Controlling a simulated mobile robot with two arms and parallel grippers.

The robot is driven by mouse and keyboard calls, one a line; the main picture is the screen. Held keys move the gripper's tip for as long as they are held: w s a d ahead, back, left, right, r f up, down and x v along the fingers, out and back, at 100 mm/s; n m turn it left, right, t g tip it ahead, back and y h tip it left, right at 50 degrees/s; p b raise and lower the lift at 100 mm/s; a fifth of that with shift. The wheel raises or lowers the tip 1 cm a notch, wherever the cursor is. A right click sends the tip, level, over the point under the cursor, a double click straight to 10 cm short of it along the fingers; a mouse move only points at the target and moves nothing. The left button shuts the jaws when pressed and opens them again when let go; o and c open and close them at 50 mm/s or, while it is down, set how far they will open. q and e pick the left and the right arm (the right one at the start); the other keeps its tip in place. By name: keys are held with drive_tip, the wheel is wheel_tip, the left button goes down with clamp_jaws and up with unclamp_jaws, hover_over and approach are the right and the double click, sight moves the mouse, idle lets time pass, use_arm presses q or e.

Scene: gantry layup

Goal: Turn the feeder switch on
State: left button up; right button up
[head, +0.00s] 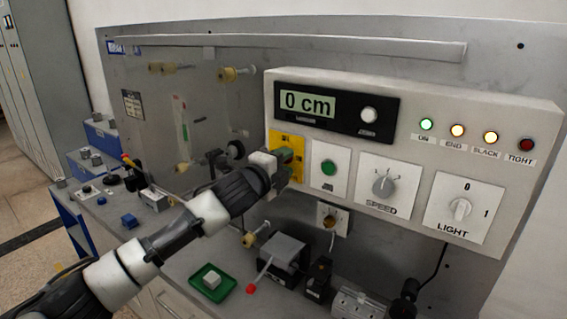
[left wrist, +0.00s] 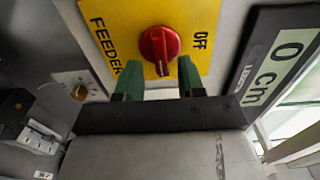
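The feeder switch is a red rotary knob (left wrist: 160,46) on a yellow plate (left wrist: 125,18) marked FEEDER and OFF. In the left wrist view its raised grip runs roughly up and down the picture, with OFF to its right. In the head view the yellow plate (head: 274,138) shows at the panel's left end, and my gripper hides the knob. My left gripper (head: 289,160) is in front of the plate. My right gripper is out of view.
The control panel (head: 400,88) carries a display (head: 308,104) reading 0 cm, a green button (head: 329,168), a SPEED knob (head: 383,185), a LIGHT knob (head: 459,209) and a row of lamps (head: 457,130). Below, a green tray (head: 197,286) and a grey block device (head: 284,250) stand on the bench.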

use_arm(q)
drive_tip(key=b+v, duration=0.3)
drive_tip(key=v, duration=0.7)
drive_tip(key=shift+s+a, duration=0.25)
drive_tip(key=shift+s, duration=0.05)
